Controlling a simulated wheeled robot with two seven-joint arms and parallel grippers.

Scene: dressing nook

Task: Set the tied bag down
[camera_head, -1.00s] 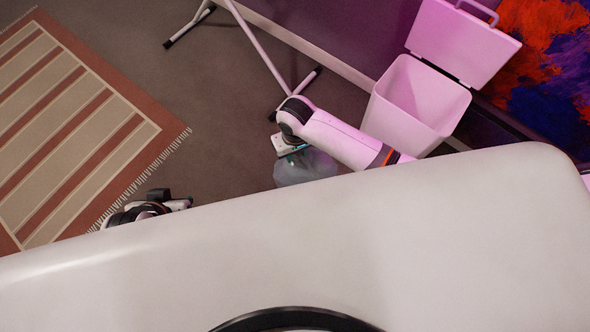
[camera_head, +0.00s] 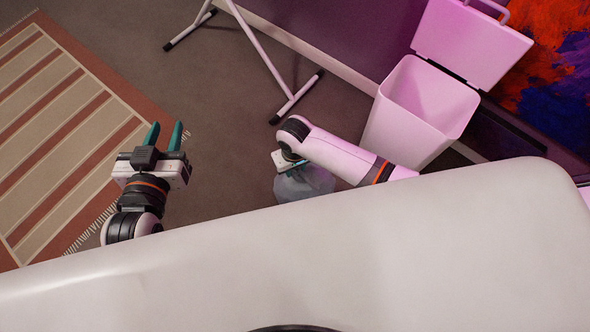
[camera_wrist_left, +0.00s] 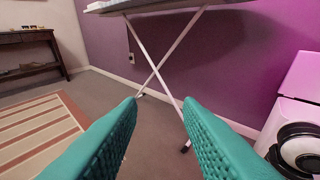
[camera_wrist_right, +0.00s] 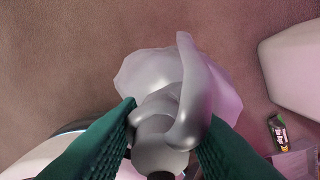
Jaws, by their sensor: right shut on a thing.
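The tied bag (camera_wrist_right: 180,85) is a translucent grey plastic bag with a knotted neck. In the right wrist view my right gripper (camera_wrist_right: 163,125) has its two green fingers on either side of the knot, shut on it. In the head view the bag (camera_head: 303,184) shows below my right gripper (camera_head: 290,163), partly hidden by the arm; whether it touches the floor I cannot tell. My left gripper (camera_head: 164,137) is open and empty, over the rug's edge, and its spread fingers also show in the left wrist view (camera_wrist_left: 162,115).
A white bin (camera_head: 418,110) with its lid up stands right of the bag by the purple wall. An ironing board's legs (camera_head: 270,60) stand behind. A striped rug (camera_head: 65,135) lies left. A small dark packet (camera_wrist_right: 278,130) shows at right in the right wrist view. Brown floor is clear around the bag.

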